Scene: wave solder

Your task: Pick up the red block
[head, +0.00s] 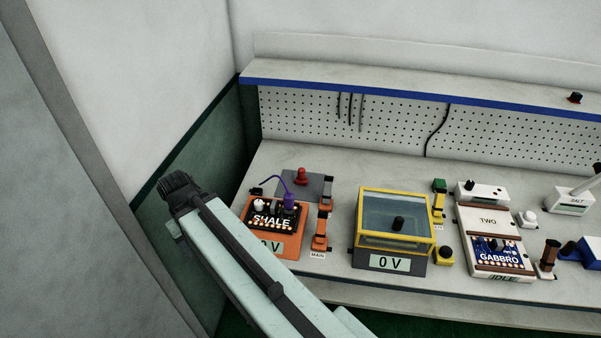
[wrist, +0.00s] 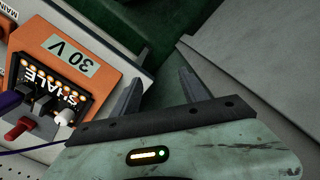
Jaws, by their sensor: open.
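A small red piece (head: 302,176), rounded on top, stands on a dark grey plate (head: 322,184) behind the orange SHALE unit (head: 287,246) in the head view. A red piece (wrist: 18,130) also shows at the left of the wrist view, beside the SHALE board; I cannot tell whether it is the same one. I see no plain red block otherwise. My gripper (wrist: 162,74) is open, with nothing between its two grey fingers. In the head view my arm's dark end is left of the bench, apart from the red piece.
A purple lead (head: 275,181) arches by the SHALE board. A blue-edged shelf (head: 400,98) runs above. A grey wall or panel closes off the left side.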

